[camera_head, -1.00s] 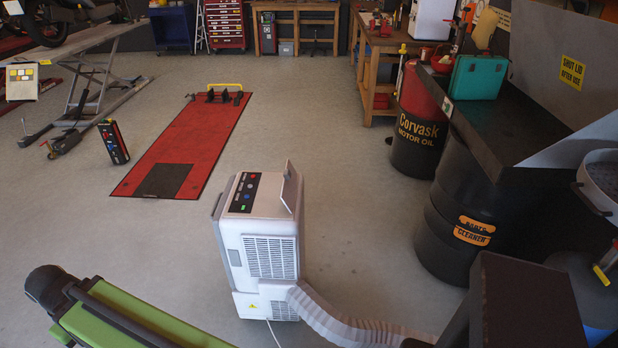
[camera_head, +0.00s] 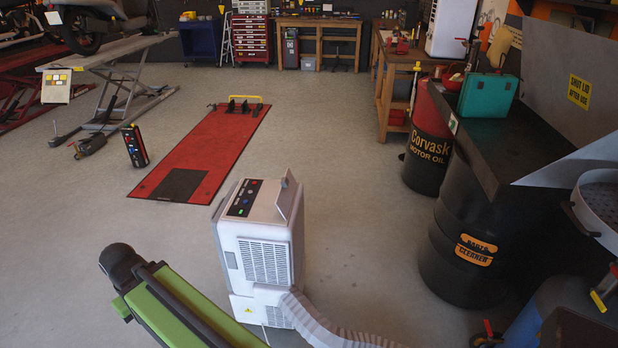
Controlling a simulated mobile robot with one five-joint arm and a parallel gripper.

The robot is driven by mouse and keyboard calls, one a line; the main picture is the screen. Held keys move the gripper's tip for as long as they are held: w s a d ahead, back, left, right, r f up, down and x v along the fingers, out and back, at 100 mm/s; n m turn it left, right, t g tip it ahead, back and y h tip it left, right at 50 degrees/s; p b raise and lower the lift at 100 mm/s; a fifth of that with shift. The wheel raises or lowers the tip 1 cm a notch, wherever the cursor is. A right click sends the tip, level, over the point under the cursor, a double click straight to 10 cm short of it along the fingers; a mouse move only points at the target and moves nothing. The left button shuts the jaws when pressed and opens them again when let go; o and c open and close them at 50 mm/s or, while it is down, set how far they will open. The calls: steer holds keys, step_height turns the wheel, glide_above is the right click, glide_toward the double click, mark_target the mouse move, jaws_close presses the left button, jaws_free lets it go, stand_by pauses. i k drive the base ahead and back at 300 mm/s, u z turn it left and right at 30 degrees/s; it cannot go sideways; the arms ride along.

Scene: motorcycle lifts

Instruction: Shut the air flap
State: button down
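The air flap (camera_head: 290,197) is a pale panel on top of a white portable air unit (camera_head: 264,258). It stands raised and tilted at the right edge of the top, beside the dark control panel (camera_head: 244,197). The unit stands upright on the floor in the lower middle of the view. My gripper does not show, and nothing is seen touching the flap.
A ribbed hose (camera_head: 318,323) runs from the unit's base to the lower right. Black (camera_head: 465,240) and red-black (camera_head: 428,145) drums stand right, beside a dark bench with a teal case (camera_head: 488,94). A red mat (camera_head: 210,150) lies behind. Floor between unit and drums is clear.

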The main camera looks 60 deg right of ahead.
mark_target(284, 200)
steer(key=z, duration=0.25)
steer(key=i, duration=1)
